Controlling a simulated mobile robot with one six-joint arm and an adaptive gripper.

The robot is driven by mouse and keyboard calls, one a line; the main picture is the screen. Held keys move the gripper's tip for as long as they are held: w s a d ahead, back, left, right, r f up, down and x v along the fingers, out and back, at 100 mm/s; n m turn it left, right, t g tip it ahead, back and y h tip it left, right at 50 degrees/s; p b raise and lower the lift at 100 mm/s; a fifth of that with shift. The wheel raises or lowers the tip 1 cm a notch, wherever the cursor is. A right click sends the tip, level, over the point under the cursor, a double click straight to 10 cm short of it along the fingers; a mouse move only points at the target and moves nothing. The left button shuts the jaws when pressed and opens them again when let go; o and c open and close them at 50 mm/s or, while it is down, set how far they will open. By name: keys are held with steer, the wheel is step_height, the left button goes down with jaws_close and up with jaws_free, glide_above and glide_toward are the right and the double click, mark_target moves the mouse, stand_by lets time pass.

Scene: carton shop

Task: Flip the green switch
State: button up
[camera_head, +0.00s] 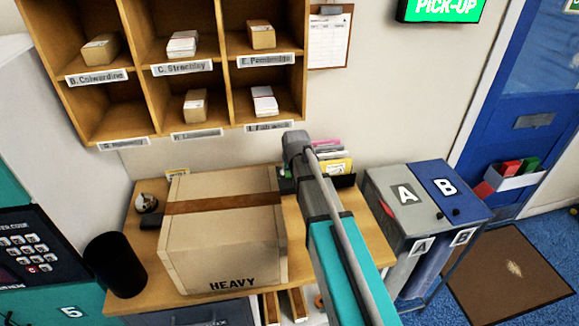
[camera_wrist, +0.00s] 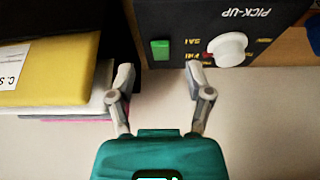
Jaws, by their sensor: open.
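In the wrist view a small green switch (camera_wrist: 160,49) sits on a black panel (camera_wrist: 185,20). The panel carries upside-down "PICK-UP" lettering and a white round knob (camera_wrist: 228,49) to the right of the switch. My gripper (camera_wrist: 159,75) is open and empty. Its two fingers are spread to either side of the switch's line, with the switch just beyond the tips. I cannot tell whether they touch the panel. In the head view my arm hides the panel, the switch and my gripper.
Yellow and white envelopes (camera_wrist: 45,70) lie close to the left finger. In the head view a carton marked HEAVY (camera_head: 225,240) stands on the wooden bench (camera_head: 150,245), below pigeonholes (camera_head: 190,75). Grey and blue bins A and B (camera_head: 400,215) stand right of my arm.

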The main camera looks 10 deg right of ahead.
steer(key=s+g, duration=0.1)
steer(key=s, duration=0.6)
steer(key=s+g, duration=0.1)
steer(key=s, duration=0.6)
steer(key=s+g, duration=0.1)
steer(key=s, duration=0.6)
steer(key=shift+s+a+f+p, duration=0.2)
steer(key=shift+f+p, duration=0.1)
steer(key=shift+f, duration=0.1)
steer(key=shift+s+g, duration=0.7)
steer(key=shift+s, duration=1.4)
